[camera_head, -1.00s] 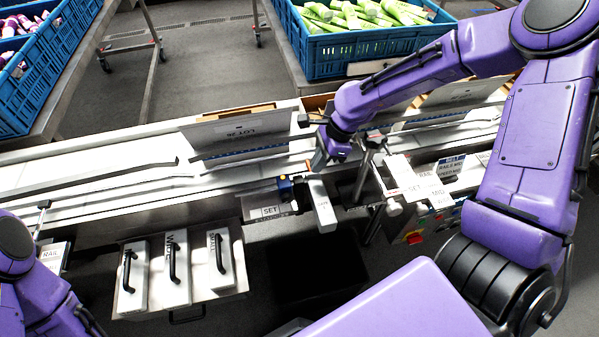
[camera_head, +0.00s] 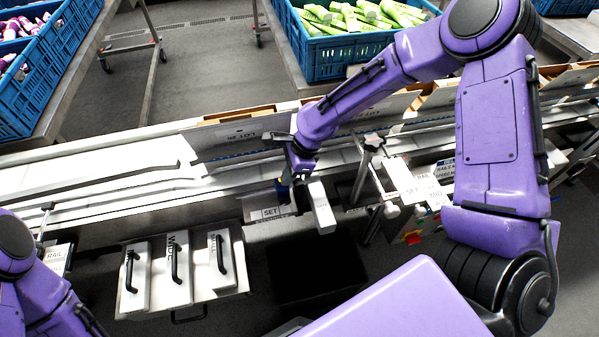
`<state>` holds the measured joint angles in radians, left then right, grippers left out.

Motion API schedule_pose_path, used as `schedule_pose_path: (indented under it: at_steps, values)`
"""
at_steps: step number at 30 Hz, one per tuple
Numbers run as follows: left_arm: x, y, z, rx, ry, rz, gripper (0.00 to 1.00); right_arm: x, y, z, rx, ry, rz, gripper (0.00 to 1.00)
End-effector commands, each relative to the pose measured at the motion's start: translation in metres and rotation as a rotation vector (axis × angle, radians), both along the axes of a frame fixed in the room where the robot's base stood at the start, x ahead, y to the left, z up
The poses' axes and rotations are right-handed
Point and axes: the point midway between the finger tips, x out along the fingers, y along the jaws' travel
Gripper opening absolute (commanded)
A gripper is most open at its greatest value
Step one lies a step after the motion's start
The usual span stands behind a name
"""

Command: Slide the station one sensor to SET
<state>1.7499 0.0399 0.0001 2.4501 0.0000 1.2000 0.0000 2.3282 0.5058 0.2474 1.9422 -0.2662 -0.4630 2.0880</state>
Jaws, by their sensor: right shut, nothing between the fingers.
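The station one sensor is a small blue block (camera_head: 283,190) on the near edge of the conveyor, partly hidden by my right gripper. A white SET label (camera_head: 270,212) sits just below and left of it on the conveyor's front. My right gripper (camera_head: 294,176) is shut and empty, with its fingers pointing down right beside the sensor, on its right side. I cannot tell whether they touch. My left arm shows at the lower left edge, but its gripper is out of view.
A white elongated block (camera_head: 321,208) juts out just right of the sensor. A LOT board (camera_head: 238,134) stands behind on the conveyor (camera_head: 90,190). A white panel with black handles (camera_head: 175,270) is at the front left. A post with a knob (camera_head: 372,140) stands to the right.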

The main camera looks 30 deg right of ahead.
Motion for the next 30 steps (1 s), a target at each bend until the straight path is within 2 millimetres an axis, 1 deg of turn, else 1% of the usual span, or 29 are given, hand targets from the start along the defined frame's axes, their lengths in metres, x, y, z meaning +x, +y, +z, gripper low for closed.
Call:
schedule_pose_path:
  at_steps: [1,3,5,15,17,19,23,24,25,29,30]
  values:
    - [0.000,0.000,0.003,0.000,0.000,0.000,0.59,0.001,0.008,0.001,-0.002,0.003,0.003,0.00]
    - [0.000,0.000,0.004,0.000,0.000,0.000,0.59,0.002,0.016,0.000,-0.001,0.003,0.002,0.00]
    - [0.000,0.000,0.004,0.000,0.000,0.000,0.59,0.003,0.019,-0.001,0.000,0.002,0.001,0.00]
    - [0.000,0.000,0.005,0.000,0.000,0.000,0.59,0.003,0.019,-0.001,0.001,0.004,0.001,0.00]
    - [0.000,0.000,0.009,0.000,0.000,0.000,0.59,0.002,0.016,0.000,0.001,0.004,0.000,0.00]
    - [0.000,0.000,0.017,0.000,0.000,0.000,0.59,0.001,0.008,0.003,0.001,0.006,0.001,0.00]
    - [0.000,0.000,0.040,0.000,0.000,0.000,0.59,-0.004,-0.017,0.007,0.004,0.006,0.003,0.00]
    - [0.000,0.000,0.031,0.001,-0.001,0.000,0.59,-0.002,-0.020,0.011,0.002,-0.003,0.007,0.00]
    - [0.000,0.000,0.028,0.001,-0.001,0.000,0.59,-0.002,-0.022,0.018,0.003,-0.006,0.008,0.00]
    - [0.000,0.000,0.025,0.000,0.000,0.000,0.59,-0.006,-0.035,0.051,0.002,-0.007,0.008,0.00]
    - [0.000,0.000,0.025,0.000,0.000,0.000,0.59,-0.006,-0.039,0.061,0.002,-0.007,0.008,0.00]
